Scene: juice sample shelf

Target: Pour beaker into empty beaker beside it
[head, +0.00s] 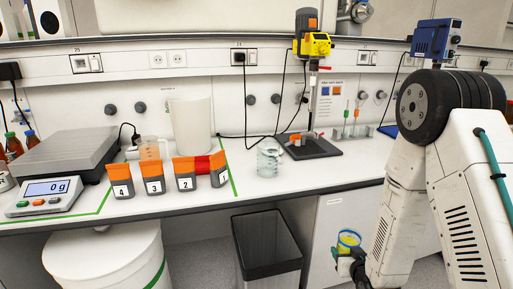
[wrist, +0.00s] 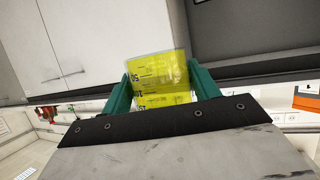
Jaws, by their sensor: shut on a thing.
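A beaker of yellow liquid (head: 347,240) is held by my gripper (head: 345,257) low at the right in the head view, in front of the cabinet and below the bench top. In the wrist view the yellow beaker (wrist: 158,75), with dark graduation marks, sits between the two green fingers of my gripper (wrist: 160,80), shut on it. A clear glass beaker (head: 268,161) stands upright on the bench, apart from my gripper, up and to the left. It looks empty of coloured liquid. Another clear beaker with orange marks (head: 149,149) stands behind the numbered holders.
Orange-topped numbered holders (head: 153,181) line the bench left of the glass beaker. A scale (head: 58,170) reads 0 g. A stirrer on a dark base (head: 306,146) stands behind the glass beaker. The bench (head: 320,171) is clear to its right. A black bin (head: 266,246) stands below.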

